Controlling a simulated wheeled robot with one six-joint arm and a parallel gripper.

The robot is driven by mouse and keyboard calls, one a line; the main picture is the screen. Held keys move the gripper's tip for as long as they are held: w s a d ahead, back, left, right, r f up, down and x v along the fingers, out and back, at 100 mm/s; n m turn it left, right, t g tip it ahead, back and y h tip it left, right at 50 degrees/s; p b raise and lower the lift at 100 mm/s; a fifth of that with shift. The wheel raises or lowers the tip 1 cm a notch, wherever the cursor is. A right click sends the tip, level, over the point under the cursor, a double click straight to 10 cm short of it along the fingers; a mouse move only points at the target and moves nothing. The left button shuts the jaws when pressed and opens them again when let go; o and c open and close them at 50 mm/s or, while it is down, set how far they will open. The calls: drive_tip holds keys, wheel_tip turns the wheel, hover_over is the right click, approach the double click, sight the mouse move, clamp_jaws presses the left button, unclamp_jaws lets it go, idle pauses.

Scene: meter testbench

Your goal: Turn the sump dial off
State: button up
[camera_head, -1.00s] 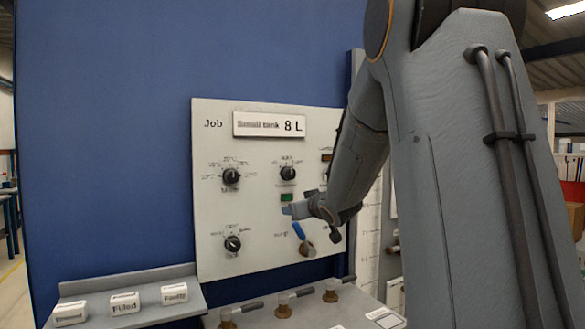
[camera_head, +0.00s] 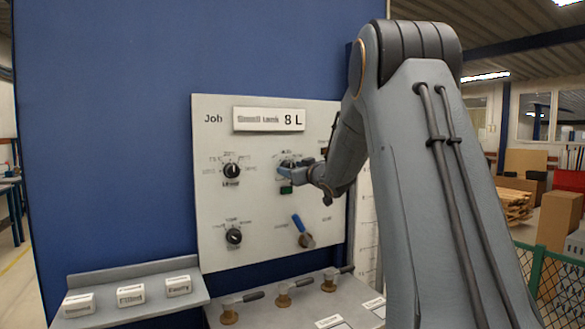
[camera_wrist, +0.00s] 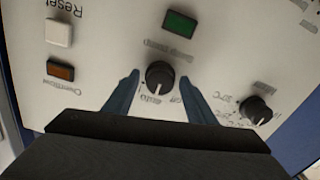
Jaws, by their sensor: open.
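The sump dial, a black round knob on the white panel, shows in the wrist view (camera_wrist: 159,75). Upside-down lettering surrounds it, including what reads as "Auto" and "Off". Its pale pointer mark seems to face the "Auto" lettering, but this is small. My gripper (camera_wrist: 158,80) is open, with one blue-grey finger on each side of the knob. I cannot tell whether the fingers touch it. In the head view my gripper (camera_head: 284,168) is at the upper middle dial and hides most of it.
A green indicator (camera_wrist: 180,23) sits close to the knob. A temperature dial (camera_head: 231,171) is left of my gripper, with another dial (camera_head: 233,236) below. A blue-handled valve (camera_head: 299,224) is under my gripper. Labelled blocks (camera_head: 131,295) stand on a shelf.

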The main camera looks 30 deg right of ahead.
drive_tip(key=c, duration=1)
drive_tip(key=shift+c, duration=0.2)
drive_tip(key=shift+n+b, duration=0.3)
drive_tip(key=shift+b, duration=0.05)
drive_tip(key=shift+n+b, duration=3.75)
drive_tip(key=shift+n, duration=0.35)
